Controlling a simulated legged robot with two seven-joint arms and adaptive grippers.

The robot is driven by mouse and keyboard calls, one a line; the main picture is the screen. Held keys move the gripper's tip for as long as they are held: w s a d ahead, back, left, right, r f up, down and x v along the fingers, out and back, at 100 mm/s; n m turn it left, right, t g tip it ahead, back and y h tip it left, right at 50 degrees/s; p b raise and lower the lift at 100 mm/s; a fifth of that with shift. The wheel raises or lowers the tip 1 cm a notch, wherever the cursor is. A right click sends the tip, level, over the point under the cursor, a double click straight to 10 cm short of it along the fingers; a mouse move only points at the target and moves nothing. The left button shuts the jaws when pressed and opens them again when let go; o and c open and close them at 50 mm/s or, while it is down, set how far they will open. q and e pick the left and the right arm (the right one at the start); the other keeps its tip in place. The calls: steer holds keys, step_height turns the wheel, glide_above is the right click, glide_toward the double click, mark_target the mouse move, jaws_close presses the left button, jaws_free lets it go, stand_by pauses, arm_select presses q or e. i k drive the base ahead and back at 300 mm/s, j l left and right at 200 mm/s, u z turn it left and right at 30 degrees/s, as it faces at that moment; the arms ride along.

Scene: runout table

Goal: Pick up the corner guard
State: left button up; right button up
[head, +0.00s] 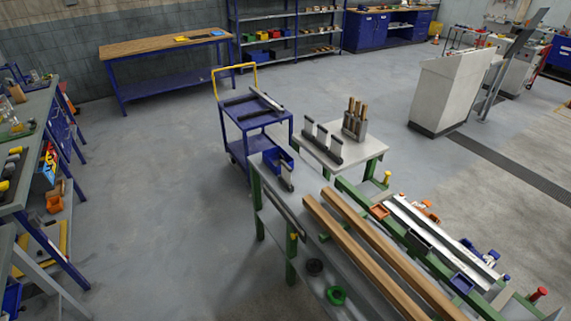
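No part is plainly marked as the corner guard, and I cannot tell which one it is. A long dark strip (284,212) runs along the left edge of the runout table (336,258). A short grey angled piece (286,176) stands at that table's far end, beside a blue bin (276,159). Grey upright pieces with a dark bar (322,143) stand on a small light table (345,166). Long dark and grey pieces (266,99) lie on the blue cart (262,118). Neither of my grippers is in view.
Two long wooden beams (372,250) lie along the runout table. A green ring (336,295) and a black ring (315,267) lie left of them. A holder with wooden pieces (355,120) stands on the small table. Clear floor (165,170) lies left of the cart.

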mark_target(277, 162)
steer(key=i+j+z, duration=0.1)
steer(key=z, duration=0.3)
steer(key=i+j+z, duration=0.15)
steer(key=z, duration=0.25)
steer(key=i+j+z, duration=0.1)
steer(key=z, duration=0.3)
